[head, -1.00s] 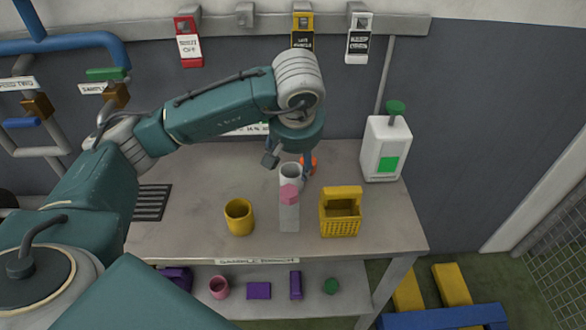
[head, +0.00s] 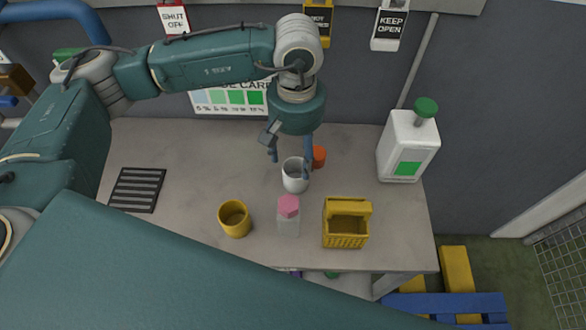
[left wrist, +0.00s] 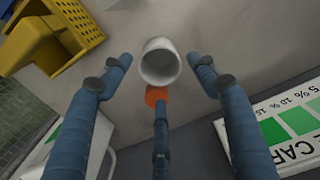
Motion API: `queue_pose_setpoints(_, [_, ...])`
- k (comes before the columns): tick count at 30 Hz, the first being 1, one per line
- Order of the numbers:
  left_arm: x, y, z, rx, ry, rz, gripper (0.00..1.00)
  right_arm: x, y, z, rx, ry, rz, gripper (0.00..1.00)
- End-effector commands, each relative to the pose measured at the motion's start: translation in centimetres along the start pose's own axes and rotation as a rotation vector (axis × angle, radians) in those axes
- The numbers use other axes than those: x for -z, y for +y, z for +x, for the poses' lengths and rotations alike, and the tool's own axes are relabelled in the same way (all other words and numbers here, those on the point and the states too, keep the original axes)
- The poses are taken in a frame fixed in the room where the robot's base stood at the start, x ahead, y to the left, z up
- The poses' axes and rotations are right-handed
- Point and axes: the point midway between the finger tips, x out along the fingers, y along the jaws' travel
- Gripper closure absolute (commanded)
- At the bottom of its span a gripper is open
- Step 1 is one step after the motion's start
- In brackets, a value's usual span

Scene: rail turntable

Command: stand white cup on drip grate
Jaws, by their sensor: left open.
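The white cup (head: 295,178) stands upright on the bench, toward the back middle. My left gripper (head: 290,160) is open just above and around it. In the left wrist view the cup (left wrist: 159,62) lies between the spread blue fingers, with clear gaps at both sides. The fingers do not visibly touch it. The drip grate (head: 137,189), a dark slatted panel, lies on the left of the bench and is bare. My right gripper is not in view.
An orange object (head: 319,156) sits right behind the cup, close to a finger. A yellow cup (head: 234,219), a pink-capped bottle (head: 288,217) and a yellow basket (head: 346,224) stand in front. A white jug (head: 407,146) stands at right. Bench between grate and cup is clear.

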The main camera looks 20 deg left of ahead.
Motion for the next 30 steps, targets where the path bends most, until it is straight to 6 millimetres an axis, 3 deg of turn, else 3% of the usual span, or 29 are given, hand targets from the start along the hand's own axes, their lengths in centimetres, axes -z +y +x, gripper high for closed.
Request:
queue_pose_setpoints(3, [0.0, 0.0, 1.3, 0.001, -0.001, -0.001, 0.4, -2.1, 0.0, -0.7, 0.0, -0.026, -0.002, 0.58])
queue_pose_setpoints(6, [0.0, 0.0, 1.9, 0.001, 0.0, -0.001, 0.4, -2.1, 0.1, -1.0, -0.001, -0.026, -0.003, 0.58])
queue_pose_setpoints(13, [-0.3, 0.1, 4.5, 0.002, -0.003, 0.0, 0.4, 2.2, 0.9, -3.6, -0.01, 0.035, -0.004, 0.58])
queue_pose_setpoints(17, [-0.1, 0.1, 6.4, 0.001, 0.0, -0.002, 0.4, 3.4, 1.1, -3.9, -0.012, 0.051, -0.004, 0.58])
queue_pose_setpoints(26, [-0.1, 0.1, 7.1, -0.001, 0.003, -0.001, 0.4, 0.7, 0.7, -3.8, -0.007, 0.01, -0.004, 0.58])
queue_pose_setpoints(30, [0.0, 0.1, 7.1, -0.001, 0.003, -0.001, 0.68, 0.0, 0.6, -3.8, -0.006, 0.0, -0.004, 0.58])
